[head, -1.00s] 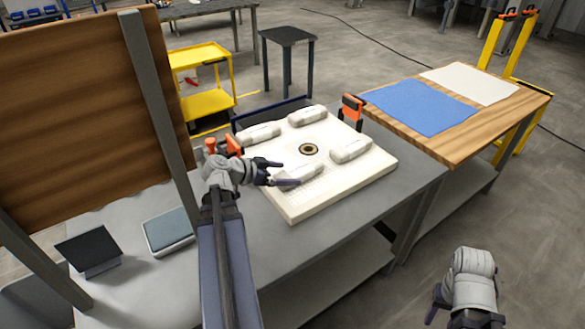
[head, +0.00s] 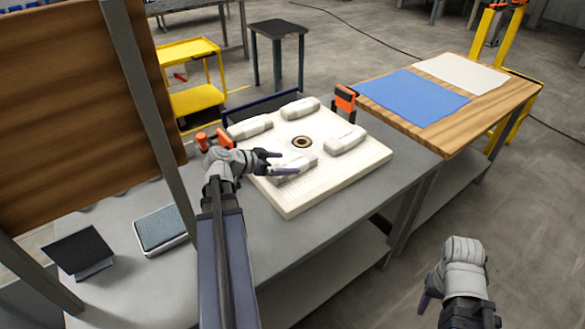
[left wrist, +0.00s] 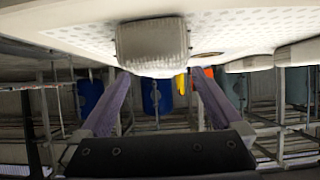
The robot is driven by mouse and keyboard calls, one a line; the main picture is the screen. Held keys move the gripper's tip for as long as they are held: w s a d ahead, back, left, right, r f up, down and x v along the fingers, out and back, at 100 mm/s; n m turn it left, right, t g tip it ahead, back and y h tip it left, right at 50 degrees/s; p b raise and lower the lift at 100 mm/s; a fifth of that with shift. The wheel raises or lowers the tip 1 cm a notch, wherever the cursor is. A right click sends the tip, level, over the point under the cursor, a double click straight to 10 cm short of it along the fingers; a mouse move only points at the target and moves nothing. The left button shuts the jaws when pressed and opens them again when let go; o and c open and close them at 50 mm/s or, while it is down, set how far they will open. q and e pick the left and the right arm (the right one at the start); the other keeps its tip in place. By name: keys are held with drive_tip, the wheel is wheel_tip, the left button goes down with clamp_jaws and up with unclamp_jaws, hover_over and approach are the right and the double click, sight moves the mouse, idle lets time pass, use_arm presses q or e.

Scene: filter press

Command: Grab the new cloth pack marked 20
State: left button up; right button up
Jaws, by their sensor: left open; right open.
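A square white plate (head: 335,178) with a dark ring in its middle lies on the grey table. Several white wrapped packs lie on it: back left (head: 250,127), back right (head: 300,108), right (head: 346,139) and near left (head: 305,164). I cannot read a 20 on any of them. My left gripper (head: 284,163) is open at the near-left pack and partly hides it. In the left wrist view a white pack (left wrist: 152,45) shows just beyond and between the open fingers (left wrist: 160,88). My right gripper (head: 432,293) is open and empty, low at the right, off the table.
Orange-topped clamps stand by the plate's left (head: 213,140) and back-right (head: 345,98) edges. A grey post (head: 150,110) and wooden board (head: 60,110) rise at left. Blue (head: 412,98) and white (head: 462,73) cloths lie on a wooden-topped table (head: 440,135) at right.

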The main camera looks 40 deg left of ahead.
sight(290, 163)
use_arm(q)
drive_tip(key=b+x, duration=0.1)
drive_tip(key=x, duration=0.3)
drive_tip(key=shift+w+f+b, duration=0.1)
drive_tip(key=shift+w+b, duration=0.05)
drive_tip(key=shift+b, duration=0.2)
drive_tip(key=c, duration=1.3)
